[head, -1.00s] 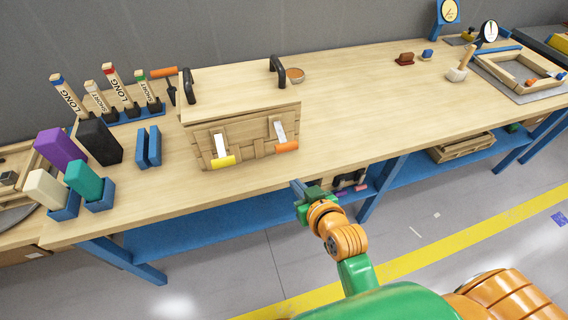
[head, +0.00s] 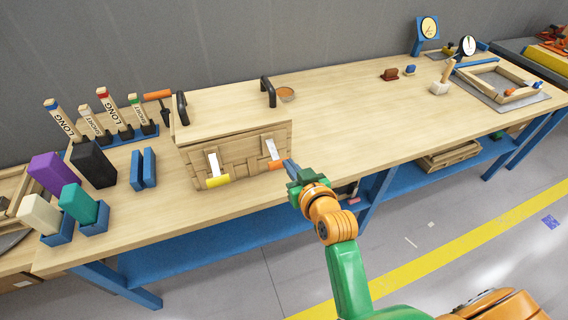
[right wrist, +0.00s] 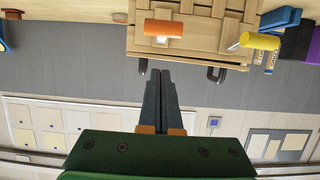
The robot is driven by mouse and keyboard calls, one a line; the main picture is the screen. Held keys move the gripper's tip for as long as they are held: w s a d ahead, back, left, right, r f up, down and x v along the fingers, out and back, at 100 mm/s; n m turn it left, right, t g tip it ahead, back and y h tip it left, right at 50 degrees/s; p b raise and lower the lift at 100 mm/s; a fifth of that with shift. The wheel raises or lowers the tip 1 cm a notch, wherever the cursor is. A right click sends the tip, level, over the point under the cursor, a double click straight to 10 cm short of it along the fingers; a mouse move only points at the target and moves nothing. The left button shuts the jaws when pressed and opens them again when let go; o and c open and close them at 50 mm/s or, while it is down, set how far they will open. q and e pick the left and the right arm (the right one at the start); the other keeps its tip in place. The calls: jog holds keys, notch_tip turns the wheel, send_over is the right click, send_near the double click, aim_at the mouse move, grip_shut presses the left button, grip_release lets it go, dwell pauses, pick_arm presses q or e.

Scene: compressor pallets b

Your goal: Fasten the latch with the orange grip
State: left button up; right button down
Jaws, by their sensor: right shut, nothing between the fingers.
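A wooden box (head: 235,161) with two black handles stands on the workbench. Its front bears two latches with white plates. The orange grip (head: 277,166) is on the right latch, and the yellow grip (head: 218,181) is on the left one. Both latch plates (head: 270,149) slant down the front face with their grips at the lower end. My right gripper (head: 289,164) is shut and empty, close to the orange grip in the head view. In the right wrist view the orange grip (right wrist: 164,28) lies beyond the shut fingertips (right wrist: 160,72), apart from them. My left gripper is not in view.
The wooden workbench (head: 350,115) has clear room right of the box. Blue holders with purple, black, teal and cream blocks (head: 40,213) stand at the left. Labelled LONG and SHORT pieces (head: 62,118) stand behind them.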

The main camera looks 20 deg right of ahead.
jog(key=w+f, duration=0.4)
jog(key=shift+w+f, duration=0.3)
